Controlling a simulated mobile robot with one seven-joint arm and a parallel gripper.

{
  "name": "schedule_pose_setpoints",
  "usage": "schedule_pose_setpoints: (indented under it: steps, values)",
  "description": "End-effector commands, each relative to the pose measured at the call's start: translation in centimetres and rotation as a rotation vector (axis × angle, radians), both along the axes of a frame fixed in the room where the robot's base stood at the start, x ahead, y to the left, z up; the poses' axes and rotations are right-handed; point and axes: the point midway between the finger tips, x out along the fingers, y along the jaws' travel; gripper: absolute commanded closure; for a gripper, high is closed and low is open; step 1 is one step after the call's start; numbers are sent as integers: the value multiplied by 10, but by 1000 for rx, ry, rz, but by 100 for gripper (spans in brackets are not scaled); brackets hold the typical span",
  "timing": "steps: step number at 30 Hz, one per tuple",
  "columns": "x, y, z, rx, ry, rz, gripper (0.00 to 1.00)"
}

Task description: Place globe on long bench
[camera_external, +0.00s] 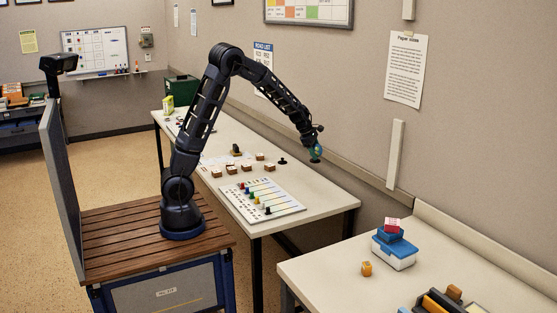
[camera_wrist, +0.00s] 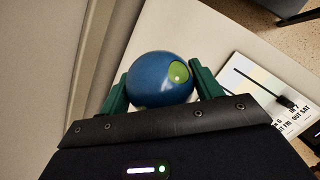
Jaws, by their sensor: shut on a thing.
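The globe is a small blue ball with a green patch (camera_wrist: 150,78), held between the green fingers of my gripper (camera_wrist: 158,88) in the wrist view. In the external view the globe (camera_external: 316,154) shows small at the end of my arm, below my gripper (camera_external: 315,146). My gripper is shut on it, above the right end of the long white bench (camera_external: 325,196) by the wall. The bench top also shows beneath the globe in the wrist view (camera_wrist: 222,38). The globe's underside is hidden.
A board with coloured pegs (camera_external: 262,199), several brown-and-white blocks (camera_external: 245,168) and a small black piece (camera_external: 282,161) lie on the bench. Its right end is bare. A second table (camera_external: 335,276) holds a blue-lidded box (camera_external: 394,252) and an orange item (camera_external: 367,269).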

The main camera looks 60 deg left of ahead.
Motion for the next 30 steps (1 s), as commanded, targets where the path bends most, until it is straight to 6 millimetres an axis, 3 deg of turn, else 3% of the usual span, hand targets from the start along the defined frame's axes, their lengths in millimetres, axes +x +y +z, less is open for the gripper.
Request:
schedule_pose_setpoints:
  steps: [5,8,11,20,30]
  values:
    - [0,-5,1,0,0,-8,62]
    - [0,-21,3,-3,0,-35,62]
    - [-1,-53,6,-6,1,-89,62]
    - [-22,-181,22,-18,5,-310,62]
    - [-76,-319,41,-24,9,-565,62]
